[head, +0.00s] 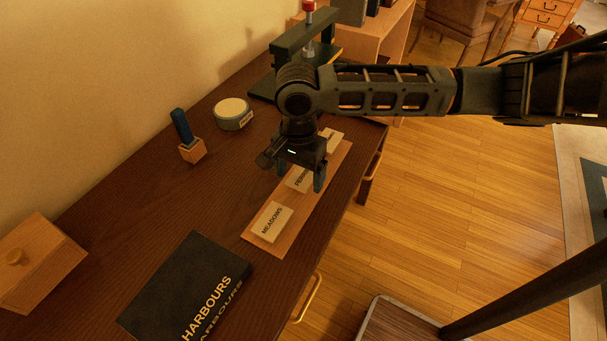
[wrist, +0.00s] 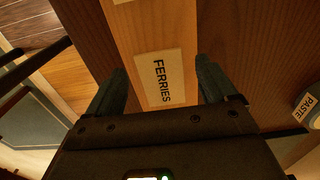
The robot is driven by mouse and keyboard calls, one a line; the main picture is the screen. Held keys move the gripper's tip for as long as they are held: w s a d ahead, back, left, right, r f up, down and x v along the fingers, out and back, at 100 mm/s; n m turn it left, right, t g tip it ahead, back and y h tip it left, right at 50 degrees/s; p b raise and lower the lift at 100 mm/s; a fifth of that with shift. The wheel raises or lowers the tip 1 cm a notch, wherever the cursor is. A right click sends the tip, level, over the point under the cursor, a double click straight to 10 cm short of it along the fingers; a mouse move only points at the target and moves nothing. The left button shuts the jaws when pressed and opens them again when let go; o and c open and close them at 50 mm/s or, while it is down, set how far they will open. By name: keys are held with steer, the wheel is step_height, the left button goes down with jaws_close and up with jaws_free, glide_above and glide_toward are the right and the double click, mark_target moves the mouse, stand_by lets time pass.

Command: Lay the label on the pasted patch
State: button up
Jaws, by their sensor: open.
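Pale printed labels lie in a row on a long wooden strip (head: 258,240). The MEADOWS label (head: 271,221) is at the near end, a middle label (head: 298,181) is partly hidden by my gripper, and a third (head: 333,137) lies at the far end. In the wrist view the FERRIES label (wrist: 160,78) sits between my fingers. My gripper (head: 297,175) is open over the strip, pointing down, and holds nothing. A dark HARBOURS book or folder (head: 175,275) lies flat at the near edge. I cannot make out a pasted patch on it.
A round tin (head: 233,117), marked PASTE in the wrist view (wrist: 306,110), stands behind the strip. Beside it is a blue-handled tool in a wooden block (head: 193,151). A wooden box with a knob (head: 35,265) is at left. A dark press (head: 305,45) stands at the far end.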

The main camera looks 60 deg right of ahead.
mark_target(299, 181)
steer(key=shift+f, duration=0.25)
stand_by(0.4)
steer(key=c, duration=1.2)
steer(key=shift+r, duration=0.2)
step_height(299, 181, up, 4)
steer(key=shift+r, duration=0.1)
steer(key=s+d+r, duration=0.7)
steer(key=s+d, duration=0.1)
steer(key=shift+s+b, duration=0.15)
steer(key=shift+b, duration=0.3)
steer(key=shift+d, duration=0.15)
